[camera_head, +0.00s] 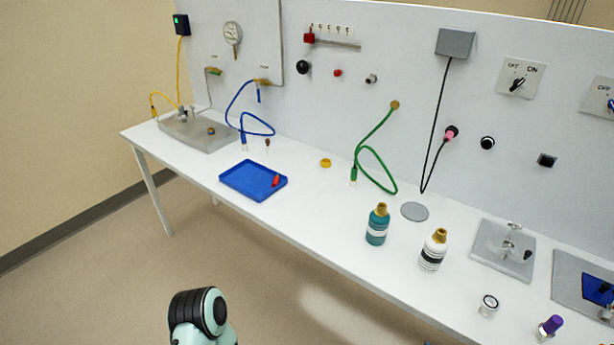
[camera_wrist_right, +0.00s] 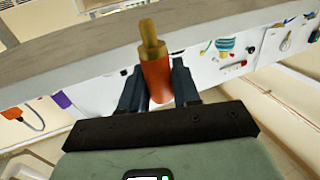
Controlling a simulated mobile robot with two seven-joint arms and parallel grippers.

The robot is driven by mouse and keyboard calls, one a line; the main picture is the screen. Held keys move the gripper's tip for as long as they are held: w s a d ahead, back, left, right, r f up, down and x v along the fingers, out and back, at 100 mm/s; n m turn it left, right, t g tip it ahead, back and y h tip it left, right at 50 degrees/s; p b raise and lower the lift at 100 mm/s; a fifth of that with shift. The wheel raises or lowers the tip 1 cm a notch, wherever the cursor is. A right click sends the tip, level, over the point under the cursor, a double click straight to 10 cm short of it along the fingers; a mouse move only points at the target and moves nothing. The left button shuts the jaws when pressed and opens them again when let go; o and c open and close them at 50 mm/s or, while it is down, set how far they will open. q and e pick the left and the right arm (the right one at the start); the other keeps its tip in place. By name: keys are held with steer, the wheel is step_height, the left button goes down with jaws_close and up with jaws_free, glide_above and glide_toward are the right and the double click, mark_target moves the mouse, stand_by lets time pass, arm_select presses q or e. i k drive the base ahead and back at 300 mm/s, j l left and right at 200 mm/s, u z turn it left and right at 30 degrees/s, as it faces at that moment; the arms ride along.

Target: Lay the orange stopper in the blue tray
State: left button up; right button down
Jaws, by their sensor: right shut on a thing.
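The blue tray (camera_head: 240,184) lies on the white table, left of the middle in the head view. A small red-orange piece (camera_head: 276,181) lies in it near its right side; it is too small to make out fully. My right gripper (camera_wrist_right: 160,88) shows only in the right wrist view. The stopper is in front of the table edge in that view, away from the tray. My left gripper is not in view.
A teal bottle (camera_head: 377,226) and a white bottle (camera_head: 432,252) stand near the front edge. The table just right of the tray is clear.

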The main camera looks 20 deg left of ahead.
mark_target(235, 182)
steer(key=i+j, duration=0.1)
steer(key=j, duration=0.45)
steer(key=i+j, duration=0.1)
steer(key=j, duration=0.45)
steer(key=i+j, duration=0.1)
steer(key=j, duration=0.45)
steer(key=i+j, duration=0.1)
steer(key=j, duration=0.4)
steer(key=i+j, duration=0.1)
steer(key=j, duration=0.45)
